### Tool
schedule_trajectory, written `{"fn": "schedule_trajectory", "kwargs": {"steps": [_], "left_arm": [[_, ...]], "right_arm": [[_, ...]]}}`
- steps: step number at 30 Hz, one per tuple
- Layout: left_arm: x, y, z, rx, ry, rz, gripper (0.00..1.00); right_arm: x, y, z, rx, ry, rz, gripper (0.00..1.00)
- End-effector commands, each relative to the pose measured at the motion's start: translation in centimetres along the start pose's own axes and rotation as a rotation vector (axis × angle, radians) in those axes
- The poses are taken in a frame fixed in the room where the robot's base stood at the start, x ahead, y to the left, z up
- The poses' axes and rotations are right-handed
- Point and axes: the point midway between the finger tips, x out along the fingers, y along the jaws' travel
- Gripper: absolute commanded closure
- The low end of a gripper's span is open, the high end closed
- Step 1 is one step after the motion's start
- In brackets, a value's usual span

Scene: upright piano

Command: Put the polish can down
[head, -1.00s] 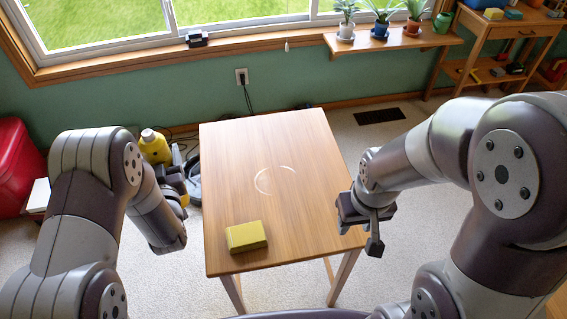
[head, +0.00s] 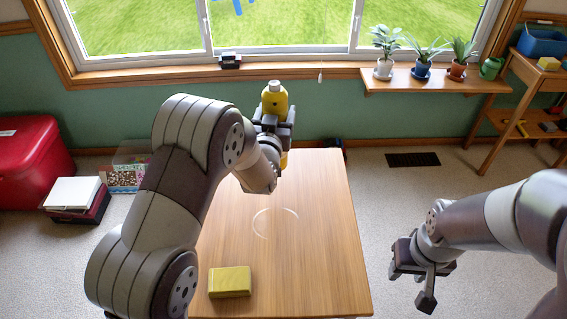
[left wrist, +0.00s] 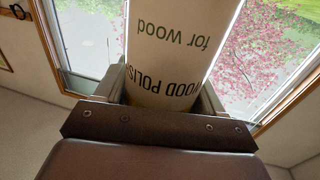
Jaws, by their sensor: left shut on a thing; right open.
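The polish can (head: 274,100) is yellow with a white cap and stands roughly upright in my left gripper (head: 273,122), above the far part of the wooden table (head: 320,230). In the left wrist view the can (left wrist: 180,50) fills the space between the fingers, with its "wood polish" lettering upside down. The left gripper (left wrist: 165,95) is shut on it. My left arm hides part of the table's left side. My right gripper (head: 420,285) is open and empty, to the right of the table.
A yellow block (head: 230,282) lies near the table's front left, and a pale ring mark (head: 275,223) is on the tabletop. The table's right half is bare. A plant shelf (head: 430,82) and window are behind; a red chest (head: 30,160) is at left.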

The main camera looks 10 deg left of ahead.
Motion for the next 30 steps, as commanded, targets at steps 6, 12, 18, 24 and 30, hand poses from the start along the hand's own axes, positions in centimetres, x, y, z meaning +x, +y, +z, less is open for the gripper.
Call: {"fn": "schedule_trajectory", "kwargs": {"steps": [6,12,18,24,30], "left_arm": [[5.8,-1.1,3.6,0.001,0.004,-0.001,1.00],[7.9,-1.5,5.2,0.001,0.003,0.000,1.00],[7.9,-1.5,8.4,0.000,0.004,0.000,1.00],[7.9,-1.5,8.7,0.000,0.005,0.000,1.00],[7.8,-1.5,9.2,0.000,0.001,0.000,0.28]], "right_arm": [[0.4,0.0,0.0,0.000,0.000,0.000,0.57],[0.6,0.0,0.1,0.000,0.000,0.000,0.57],[0.8,0.0,0.1,0.000,0.000,0.000,0.57],[0.7,0.0,0.1,0.000,0.000,0.000,0.57],[1.1,0.0,0.1,0.000,0.000,0.000,0.57]]}}
